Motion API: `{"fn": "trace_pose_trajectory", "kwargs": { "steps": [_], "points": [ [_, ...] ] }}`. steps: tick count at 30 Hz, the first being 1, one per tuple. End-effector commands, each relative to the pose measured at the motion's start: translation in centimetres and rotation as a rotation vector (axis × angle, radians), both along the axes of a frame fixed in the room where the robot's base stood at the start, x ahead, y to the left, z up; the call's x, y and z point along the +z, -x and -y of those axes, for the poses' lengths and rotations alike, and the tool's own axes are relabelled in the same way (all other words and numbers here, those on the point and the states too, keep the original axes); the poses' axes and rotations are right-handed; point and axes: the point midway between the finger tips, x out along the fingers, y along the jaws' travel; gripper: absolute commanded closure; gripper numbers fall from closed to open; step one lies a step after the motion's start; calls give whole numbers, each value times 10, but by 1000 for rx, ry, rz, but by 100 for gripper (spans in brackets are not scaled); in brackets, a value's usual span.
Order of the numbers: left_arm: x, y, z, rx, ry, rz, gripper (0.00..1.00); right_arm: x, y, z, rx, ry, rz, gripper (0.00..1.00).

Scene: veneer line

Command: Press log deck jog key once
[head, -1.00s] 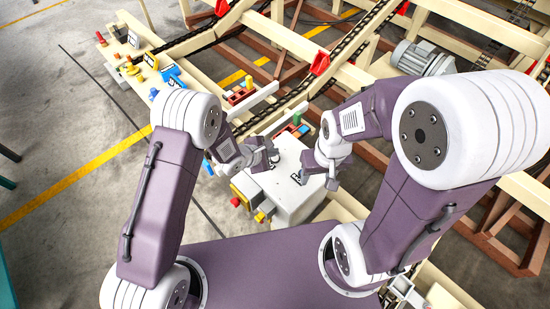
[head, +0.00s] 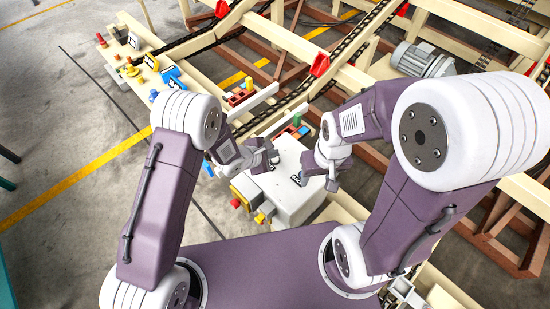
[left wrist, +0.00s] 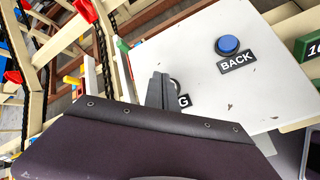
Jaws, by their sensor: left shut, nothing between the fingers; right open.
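The pale control box top (head: 291,204) lies below my two grippers in the head view. In the left wrist view, its panel (left wrist: 205,40) carries a blue round button (left wrist: 228,46) beside a BACK label (left wrist: 237,62). A second label, with only its last letter G (left wrist: 183,100) showing, is mostly covered by my left gripper (left wrist: 162,92). A small edge of a round key (left wrist: 176,85) shows by the fingers; whether they touch it I cannot tell. My left gripper (head: 270,158) is shut and empty over the panel's far part. My right gripper (head: 331,179) is open near the panel's right edge.
Red and yellow knobs (head: 235,202) stick out of the box's left side. Beyond it are beige beams, chains and a grey motor (head: 421,59). Grey floor (head: 60,110) lies open at left.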

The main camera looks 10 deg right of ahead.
Motion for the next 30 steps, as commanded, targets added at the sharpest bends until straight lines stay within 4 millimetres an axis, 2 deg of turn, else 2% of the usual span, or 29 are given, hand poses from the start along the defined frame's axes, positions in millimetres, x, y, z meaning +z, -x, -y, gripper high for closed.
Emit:
{"fn": "trace_pose_trajectory", "kwargs": {
  "steps": [21, 30],
  "points": [
    [0, 0, 0, 0, 0, 0, 100, 0, 0, 0, 0, 0, 0, 46],
    [-9, 0, 0, 1, 0, -1, 100, -1, 0, 0, 0, 0, 0, 46]
  ]
}}
